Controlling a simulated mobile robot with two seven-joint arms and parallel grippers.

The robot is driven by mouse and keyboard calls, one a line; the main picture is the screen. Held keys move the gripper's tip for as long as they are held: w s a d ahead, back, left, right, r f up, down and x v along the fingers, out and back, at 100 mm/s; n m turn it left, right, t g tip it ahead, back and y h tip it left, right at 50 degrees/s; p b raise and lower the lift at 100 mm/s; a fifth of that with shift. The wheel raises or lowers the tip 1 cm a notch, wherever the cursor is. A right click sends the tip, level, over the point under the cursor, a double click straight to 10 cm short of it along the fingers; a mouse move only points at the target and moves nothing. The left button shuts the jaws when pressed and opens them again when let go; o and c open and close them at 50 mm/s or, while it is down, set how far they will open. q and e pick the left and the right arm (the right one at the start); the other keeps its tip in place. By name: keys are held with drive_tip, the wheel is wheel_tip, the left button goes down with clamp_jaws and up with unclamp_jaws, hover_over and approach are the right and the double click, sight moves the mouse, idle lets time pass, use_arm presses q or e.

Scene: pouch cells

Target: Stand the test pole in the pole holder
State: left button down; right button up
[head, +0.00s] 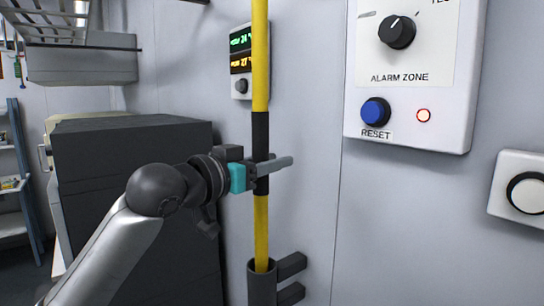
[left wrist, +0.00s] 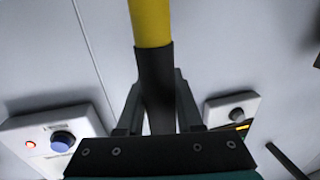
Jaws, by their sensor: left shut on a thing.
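The test pole (head: 261,222) is yellow with a black grip band and stands upright in the head view. My left gripper (head: 268,172) is shut on the black band; the left wrist view also shows the band (left wrist: 155,75) between the two fingers (left wrist: 157,110). The pole holder (head: 261,284) is a dark grey tube fixed to the wall by two brackets. The pole's lower end goes into the mouth of the holder and is hidden inside it. How deep it sits cannot be seen. My right gripper is not in view.
A wall panel (head: 458,105) with a dial, blue reset button and lit red lamp is at right. A small temperature display (head: 240,62) is behind the pole. A dark cabinet (head: 130,190) stands left, close to my left arm. A white switch box (head: 515,160) is far right.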

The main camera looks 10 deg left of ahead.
use_arm(q)
drive_tip(key=shift+f+b, duration=1.4)
drive_tip(key=shift+f, duration=1.4)
drive_tip(key=shift+c, duration=2.4)
unclamp_jaws()
drive_tip(key=shift+f, duration=0.1)
drive_tip(key=b+v, duration=0.4)
drive_tip(key=v, duration=1.1)
drive_tip(key=shift+s, duration=0.15)
drive_tip(key=shift+a+f, duration=0.1)
